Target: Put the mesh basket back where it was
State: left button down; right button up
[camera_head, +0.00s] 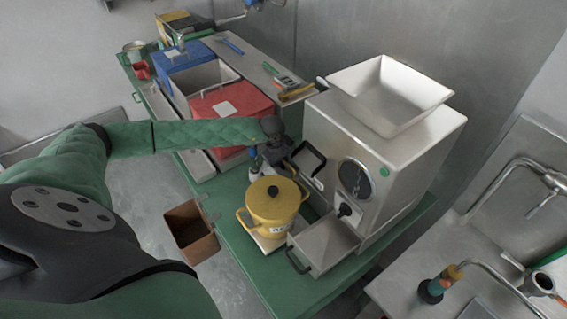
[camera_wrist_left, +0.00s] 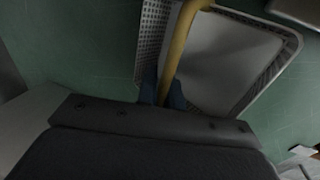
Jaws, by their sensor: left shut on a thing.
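My left gripper (camera_head: 256,162) is over the green bench, between the red bin and the grinder, behind the yellow pot. In the left wrist view its blue fingertips (camera_wrist_left: 162,92) are shut on a yellow bar (camera_wrist_left: 181,42) that crosses the mesh basket. The mesh basket (camera_wrist_left: 151,38) has pale perforated walls and a white rim, with green surface around it. In the head view the basket is mostly hidden by the gripper and pot, so I cannot tell whether it touches the bench. My right gripper is not in view.
The yellow lidded pot (camera_head: 272,203) stands in front of the gripper. The steel grinder (camera_head: 384,150) with its open drawer (camera_head: 325,245) is to the right. The red bin (camera_head: 232,112) is behind left. A brown box (camera_head: 191,232) hangs at the bench's near edge.

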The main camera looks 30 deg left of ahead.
pick_arm(q)
jog(key=c, duration=1.5)
grip_release()
jog(key=shift+f, duration=0.1)
jog(key=shift+c, duration=0.2)
